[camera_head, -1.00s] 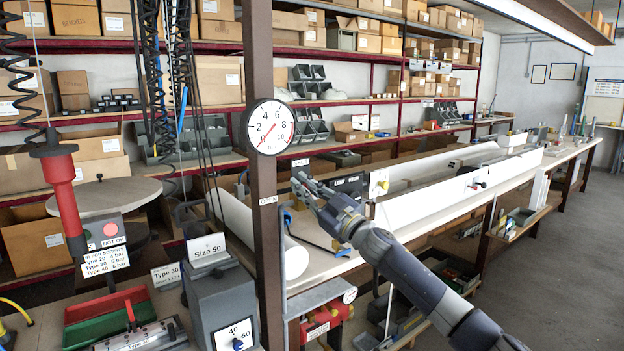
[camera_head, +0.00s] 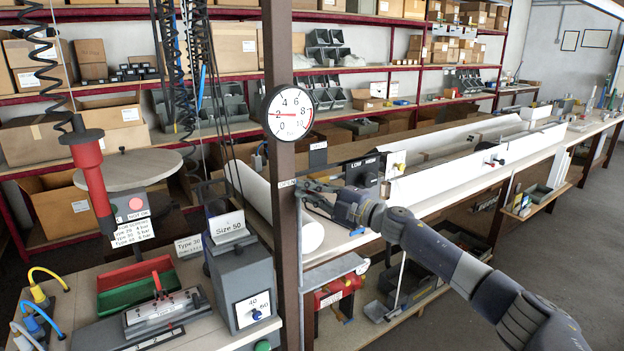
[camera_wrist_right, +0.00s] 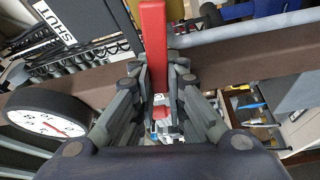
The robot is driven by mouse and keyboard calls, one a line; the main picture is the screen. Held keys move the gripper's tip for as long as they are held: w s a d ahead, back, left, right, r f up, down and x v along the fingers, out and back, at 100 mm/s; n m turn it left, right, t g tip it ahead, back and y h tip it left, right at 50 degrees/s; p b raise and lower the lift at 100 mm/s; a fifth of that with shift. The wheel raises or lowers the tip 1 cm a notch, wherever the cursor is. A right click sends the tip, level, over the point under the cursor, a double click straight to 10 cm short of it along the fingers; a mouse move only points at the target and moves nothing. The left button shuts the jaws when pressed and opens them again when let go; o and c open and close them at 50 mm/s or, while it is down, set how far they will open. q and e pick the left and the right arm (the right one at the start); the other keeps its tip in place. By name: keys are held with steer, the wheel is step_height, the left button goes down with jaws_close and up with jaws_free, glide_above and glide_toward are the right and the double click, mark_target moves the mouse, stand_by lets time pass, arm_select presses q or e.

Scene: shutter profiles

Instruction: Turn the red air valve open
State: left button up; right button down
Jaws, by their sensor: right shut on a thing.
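The red handle of the air valve (camera_wrist_right: 152,45) shows in the right wrist view as a straight bar between the fingers. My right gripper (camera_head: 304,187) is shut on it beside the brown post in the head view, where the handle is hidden. The fingers point at the OPEN label (camera_head: 287,183) on the post. The SHUT label (camera_head: 318,146) is above and right of the gripper; it also shows in the wrist view (camera_wrist_right: 56,20). The round gauge (camera_head: 290,112) on the post has its red needle near 2. My left gripper is not in view.
The brown post (camera_head: 280,60) stands directly at the gripper. A grey Size 50 box (camera_head: 240,290) and a red and green tray (camera_head: 135,288) stand on the front bench. A red tool (camera_head: 92,180) hangs at the left. A long white profile (camera_head: 440,185) lies behind my right arm.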

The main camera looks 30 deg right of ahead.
steer(key=shift+f+n+g+p, duration=0.55)
steer(key=shift+f+n, duration=0.25)
steer(key=shift+n, duration=0.5)
steer(key=shift+f+h, duration=0.1)
steer(key=shift+h, duration=0.2)
steer(key=c, duration=1.6)
jaws_free()
steer(key=shift+c, duration=0.2)
steer(key=shift+o, duration=0.2)
steer(key=v, duration=1.2)
steer(key=shift+f, duration=0.1)
